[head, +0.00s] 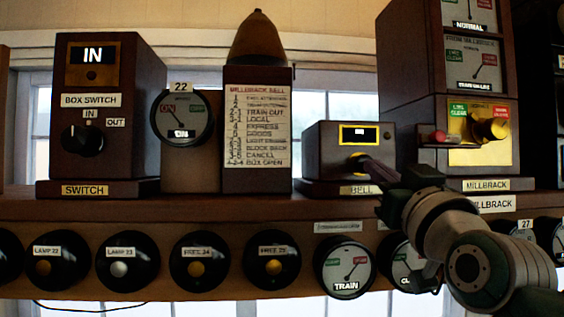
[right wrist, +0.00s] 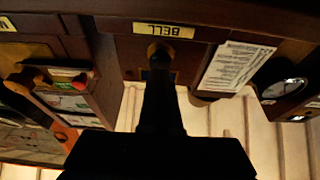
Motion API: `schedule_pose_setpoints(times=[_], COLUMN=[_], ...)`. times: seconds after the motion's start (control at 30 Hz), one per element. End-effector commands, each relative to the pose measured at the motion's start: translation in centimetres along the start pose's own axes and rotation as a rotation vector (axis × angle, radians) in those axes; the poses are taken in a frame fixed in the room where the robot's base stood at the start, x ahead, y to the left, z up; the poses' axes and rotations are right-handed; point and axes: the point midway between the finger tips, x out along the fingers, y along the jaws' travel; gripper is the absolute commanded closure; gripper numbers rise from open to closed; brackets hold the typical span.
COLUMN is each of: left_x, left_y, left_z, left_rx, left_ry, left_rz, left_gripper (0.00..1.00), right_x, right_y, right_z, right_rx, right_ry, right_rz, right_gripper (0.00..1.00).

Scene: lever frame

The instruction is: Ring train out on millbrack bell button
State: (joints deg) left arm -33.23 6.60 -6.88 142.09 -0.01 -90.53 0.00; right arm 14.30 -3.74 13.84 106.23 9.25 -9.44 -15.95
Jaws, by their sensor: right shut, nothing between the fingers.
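The bell box (head: 322,150) is a dark wooden case with a yellow-framed window and a BELL label (head: 361,190). Its round brass button (head: 355,158) sits low on the front, partly hidden by my right gripper (head: 364,163). In the right wrist view the brass button (right wrist: 154,47) shows beside the BELL label (right wrist: 164,30). My right gripper (right wrist: 158,66) is shut and empty, its tips at the button; I cannot tell whether they touch. The Millbrack bell code card (head: 257,127) stands left of the box and lists Train Out. My left gripper is not in view.
The box switch (head: 105,110) is at the left. Lamp plungers and round dials (head: 345,266) line the shelf front below.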

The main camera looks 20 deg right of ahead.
Motion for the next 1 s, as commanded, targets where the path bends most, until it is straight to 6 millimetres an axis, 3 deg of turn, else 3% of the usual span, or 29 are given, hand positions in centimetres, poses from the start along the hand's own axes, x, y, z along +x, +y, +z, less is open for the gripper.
schedule_pose_setpoints(times=[0.57, 1.0], left_x=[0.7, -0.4], left_y=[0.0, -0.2], left_z=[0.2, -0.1], left_rx=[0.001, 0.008], left_ry=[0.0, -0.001], left_rz=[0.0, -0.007], left_gripper=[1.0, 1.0], right_x=[1.6, 0.0], right_y=[0.0, 0.0], right_z=[0.6, -0.1], right_rx=[0.0, 0.0], right_ry=[0.002, 0.001], right_rz=[0.0, 0.0], right_gripper=[1.0, 1.0])
